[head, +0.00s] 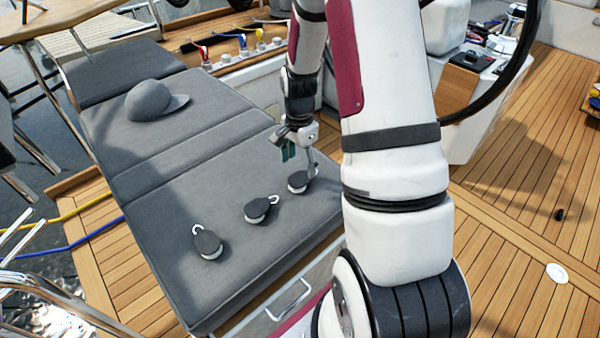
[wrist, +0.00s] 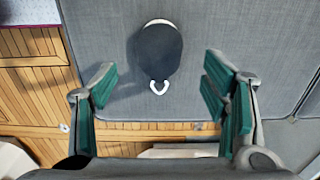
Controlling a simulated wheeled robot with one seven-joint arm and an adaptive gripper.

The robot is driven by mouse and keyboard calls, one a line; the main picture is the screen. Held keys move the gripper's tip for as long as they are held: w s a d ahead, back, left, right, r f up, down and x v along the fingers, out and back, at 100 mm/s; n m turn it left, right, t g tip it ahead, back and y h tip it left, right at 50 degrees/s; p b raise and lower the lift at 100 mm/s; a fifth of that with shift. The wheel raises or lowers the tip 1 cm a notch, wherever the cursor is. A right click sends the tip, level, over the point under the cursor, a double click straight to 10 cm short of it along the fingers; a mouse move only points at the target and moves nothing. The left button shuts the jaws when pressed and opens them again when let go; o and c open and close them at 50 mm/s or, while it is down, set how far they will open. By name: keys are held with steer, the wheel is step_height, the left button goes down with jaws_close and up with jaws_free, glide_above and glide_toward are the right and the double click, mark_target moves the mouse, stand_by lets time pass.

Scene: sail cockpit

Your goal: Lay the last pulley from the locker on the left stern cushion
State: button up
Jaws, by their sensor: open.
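Three dark grey pulleys with white hooks lie in a row on the grey stern cushion (head: 165,235) in the head view: one at the left (head: 208,244), one in the middle (head: 259,210) and one at the right (head: 299,181). My gripper (head: 300,160) is just above the right pulley. In the wrist view, one pulley (wrist: 158,50) lies flat on the cushion (wrist: 240,30), its white hook toward me. My open gripper (wrist: 163,92) has its green-padded fingers apart on either side, with nothing between them. No locker opening shows.
A grey cap (head: 153,100) rests on the cushion farther back. A drawer front with a metal handle (head: 288,300) is below the cushion's near edge. Winches and coloured levers (head: 240,45) line the coaming behind.

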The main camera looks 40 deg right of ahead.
mark_target(299, 178)
steer(key=s+a+r+n+t, duration=0.1)
steer(key=s+a+r+n, duration=0.25)
steer(key=r, duration=0.35)
steer(key=s+a+r+n, duration=0.2)
steer(key=a+r, duration=0.3)
steer(key=r, duration=0.3)
steer(key=s+a+r+n+t, duration=0.1)
steer(key=s+a+r+n, duration=0.2)
steer(key=r, duration=0.4)
steer(key=s+a+r+n, duration=0.2)
steer(key=s+a+n, duration=0.2)
steer(key=s, duration=0.3)
steer(key=s+a+r+n+t, duration=0.1)
steer(key=s+a+r+n, duration=0.2)
steer(key=s, duration=0.4)
steer(key=shift+a+n, duration=0.55)
steer(key=shift+n, duration=0.5)
steer(key=shift+s, duration=0.1)
